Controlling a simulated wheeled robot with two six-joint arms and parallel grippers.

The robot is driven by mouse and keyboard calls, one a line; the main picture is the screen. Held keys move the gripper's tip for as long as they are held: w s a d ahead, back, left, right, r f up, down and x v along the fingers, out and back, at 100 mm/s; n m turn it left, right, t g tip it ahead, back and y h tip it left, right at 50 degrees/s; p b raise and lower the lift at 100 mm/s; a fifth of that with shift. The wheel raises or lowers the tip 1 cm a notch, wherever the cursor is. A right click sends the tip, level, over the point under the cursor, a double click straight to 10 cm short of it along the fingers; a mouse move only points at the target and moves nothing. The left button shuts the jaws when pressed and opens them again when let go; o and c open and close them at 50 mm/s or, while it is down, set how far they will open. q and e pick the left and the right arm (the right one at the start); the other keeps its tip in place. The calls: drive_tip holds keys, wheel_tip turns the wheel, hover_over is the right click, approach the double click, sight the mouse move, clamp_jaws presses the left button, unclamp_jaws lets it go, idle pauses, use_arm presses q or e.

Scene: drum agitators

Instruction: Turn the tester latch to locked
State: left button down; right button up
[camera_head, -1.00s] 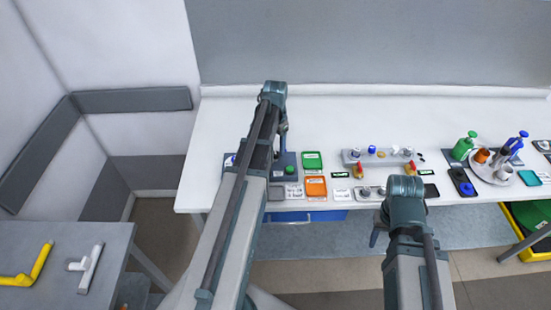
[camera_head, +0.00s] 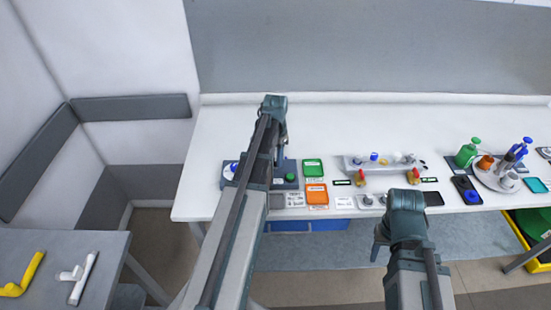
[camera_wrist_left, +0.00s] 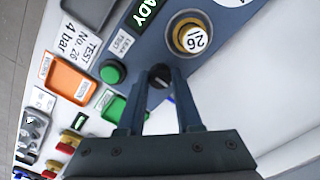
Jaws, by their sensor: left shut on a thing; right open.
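The tester is a dark blue-grey panel (camera_head: 291,167) at the left part of the bench, partly hidden by my left arm in the head view. In the left wrist view, the tester (camera_wrist_left: 142,50) carries a black round knob (camera_wrist_left: 159,75), which looks like the latch, with a small light mark. My left gripper (camera_wrist_left: 160,80) is shut on this knob, one finger on each side; it also shows in the head view (camera_head: 280,155). The knob's locked mark cannot be read. My right gripper (camera_head: 379,246) is open and empty, in front of the bench edge.
Near the knob are a green button (camera_wrist_left: 113,72), a gauge-like round fitting marked 26 (camera_wrist_left: 190,38) and a READY label (camera_wrist_left: 143,12). Green (camera_head: 313,168) and orange (camera_head: 316,193) trays lie right of the tester. Bottles and a round tray (camera_head: 497,180) stand further right.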

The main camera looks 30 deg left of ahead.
idle(0.3)
use_arm(q)
drive_tip(key=n, duration=0.4)
drive_tip(key=shift+n, duration=0.4)
drive_tip(key=n, duration=0.4)
drive_tip(key=shift+n, duration=0.3)
drive_tip(key=n, duration=0.4)
drive_tip(key=shift+n, duration=2.4)
drive_tip(key=c, duration=0.6)
unclamp_jaws()
